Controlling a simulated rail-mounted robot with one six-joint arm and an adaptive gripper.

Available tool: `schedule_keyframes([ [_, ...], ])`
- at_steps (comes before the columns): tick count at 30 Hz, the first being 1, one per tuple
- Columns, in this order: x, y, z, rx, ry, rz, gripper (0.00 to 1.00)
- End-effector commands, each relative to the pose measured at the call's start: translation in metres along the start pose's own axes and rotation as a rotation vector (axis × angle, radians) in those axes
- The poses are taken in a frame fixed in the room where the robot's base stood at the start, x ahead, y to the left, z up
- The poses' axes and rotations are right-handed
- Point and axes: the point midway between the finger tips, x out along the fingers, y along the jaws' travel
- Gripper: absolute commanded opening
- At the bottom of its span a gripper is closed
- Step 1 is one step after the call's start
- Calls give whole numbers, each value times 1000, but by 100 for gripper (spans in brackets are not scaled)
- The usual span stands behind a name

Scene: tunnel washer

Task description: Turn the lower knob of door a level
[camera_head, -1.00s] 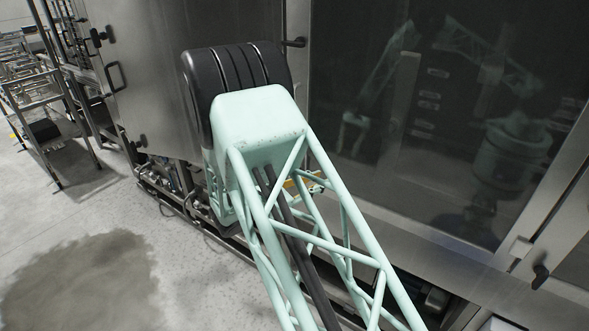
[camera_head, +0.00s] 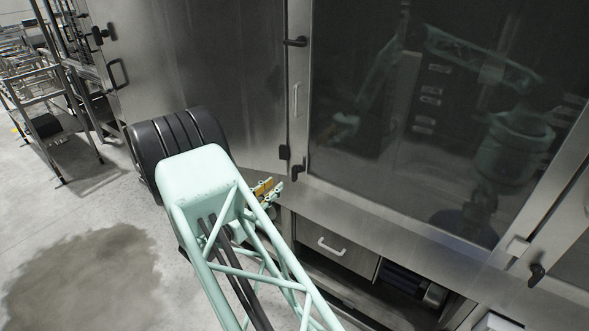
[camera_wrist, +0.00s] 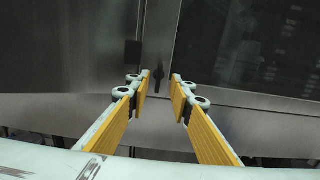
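The glass door (camera_head: 400,110) has a metal frame, with dark knobs along its left edge in the head view. The upper knob (camera_head: 295,42) points left. The lower knob (camera_head: 298,171) is small and dark, near the door's bottom left corner; it also shows in the wrist view (camera_wrist: 159,72), upright between my fingertips but beyond them. My gripper (camera_wrist: 161,80) is open and empty, its yellow-padded fingers on either side of the knob's line. In the head view, my gripper (camera_head: 268,188) shows partly behind my arm, below and left of the lower knob.
A dark block (camera_head: 285,152) sits just left of the lower knob. A vertical handle (camera_head: 296,98) is above it. A ledge (camera_head: 350,205) runs below the door, with a drawer (camera_head: 332,248) underneath. Another dark knob (camera_head: 537,275) is at lower right.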

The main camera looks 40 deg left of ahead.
Motion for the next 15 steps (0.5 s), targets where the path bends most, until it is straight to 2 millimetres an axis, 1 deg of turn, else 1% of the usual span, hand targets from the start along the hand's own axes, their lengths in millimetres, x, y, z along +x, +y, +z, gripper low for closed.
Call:
schedule_keyframes([
  [8,6,0,0,1,0,-1,20],
  [15,26,-1,1,1,0,-2,20],
])
